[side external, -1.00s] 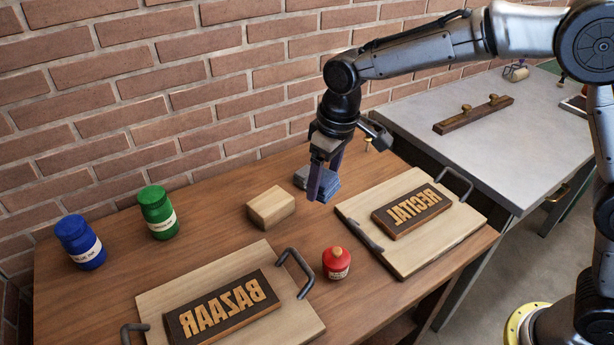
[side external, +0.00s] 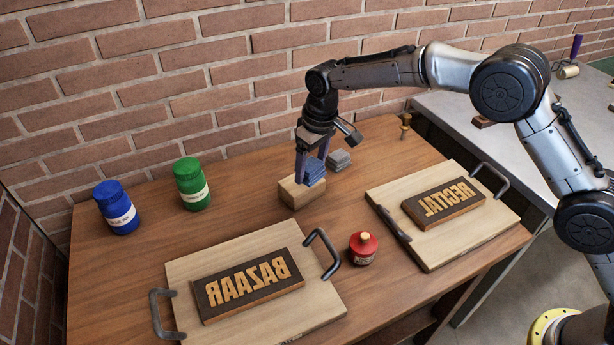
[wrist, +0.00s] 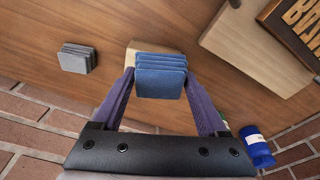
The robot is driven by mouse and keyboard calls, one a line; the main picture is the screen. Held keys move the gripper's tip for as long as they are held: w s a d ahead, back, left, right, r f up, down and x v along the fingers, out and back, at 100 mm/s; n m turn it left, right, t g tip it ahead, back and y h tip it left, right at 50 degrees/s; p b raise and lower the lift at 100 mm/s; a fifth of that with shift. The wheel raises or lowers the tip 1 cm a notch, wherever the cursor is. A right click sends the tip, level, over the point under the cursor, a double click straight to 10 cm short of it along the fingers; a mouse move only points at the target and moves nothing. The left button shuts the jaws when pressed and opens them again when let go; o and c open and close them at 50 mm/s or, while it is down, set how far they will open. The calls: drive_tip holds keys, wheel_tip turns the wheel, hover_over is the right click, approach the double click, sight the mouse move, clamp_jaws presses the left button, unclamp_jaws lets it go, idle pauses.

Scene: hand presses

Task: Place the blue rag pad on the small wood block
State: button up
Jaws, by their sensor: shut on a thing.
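The blue rag pad (wrist: 161,76), a stack of folded blue layers, is between the fingers of my gripper (wrist: 160,84) in the wrist view. In the side view my gripper (side external: 311,166) is shut on the blue pad (side external: 315,171) over the small wood block (side external: 297,194). The block is pale and lies on the table near the wall. The pad overlaps the block's top in the side view; I cannot tell whether they touch. In the wrist view the block (wrist: 131,52) is mostly hidden behind the pad.
A grey pad stack (side external: 339,160) lies right of the block. Blue (side external: 118,208) and green (side external: 191,185) jars stand left. A red bottle (side external: 363,248) stands between the boards. A brick wall (side external: 200,90) bounds the back.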

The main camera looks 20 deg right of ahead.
sight(307, 189)
drive_tip(key=shift+w+a+f, duration=0.2)
drive_tip(key=shift+w+f, duration=0.3)
drive_tip(key=shift+f, duration=1.65)
drive_tip(key=shift+f, duration=0.1)
drive_tip(key=o, duration=1.4)
drive_tip(key=r, duration=0.4)
drive_tip(key=s+r, duration=0.1)
drive_tip(key=r, duration=0.7)
drive_tip(key=shift+s+d, duration=0.3)
drive_tip(key=shift+d, duration=0.05)
drive_tip(key=shift+r, duration=0.1)
